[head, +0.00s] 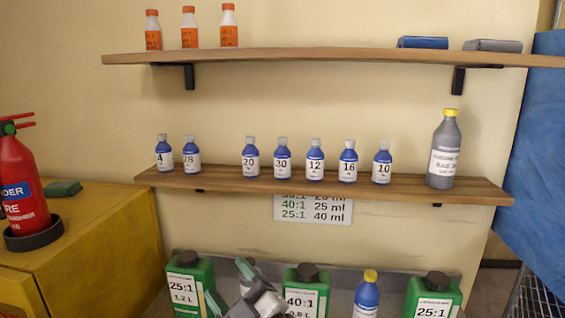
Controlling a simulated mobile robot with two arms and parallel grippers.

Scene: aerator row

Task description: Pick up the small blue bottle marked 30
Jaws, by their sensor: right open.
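The small blue bottle marked 30 (282,160) stands upright on the lower wooden shelf (405,188). It has a pale cap and a white label. The bottle marked 20 (251,160) stands to its left and the bottle marked 12 (315,162) to its right, with small gaps between them. My right gripper (231,287) is at the bottom of the view, below the shelf and left of the bottle. Its jaws are open, and I see nothing between them. It is apart from the bottle. My left gripper is not in view.
More small blue bottles and a grey bottle (443,150) share the shelf. An upper shelf (330,56) runs above. Green jugs (305,277) and a yellow-capped blue bottle (367,293) stand below. A fire extinguisher (20,185) is on the yellow cabinet (110,230).

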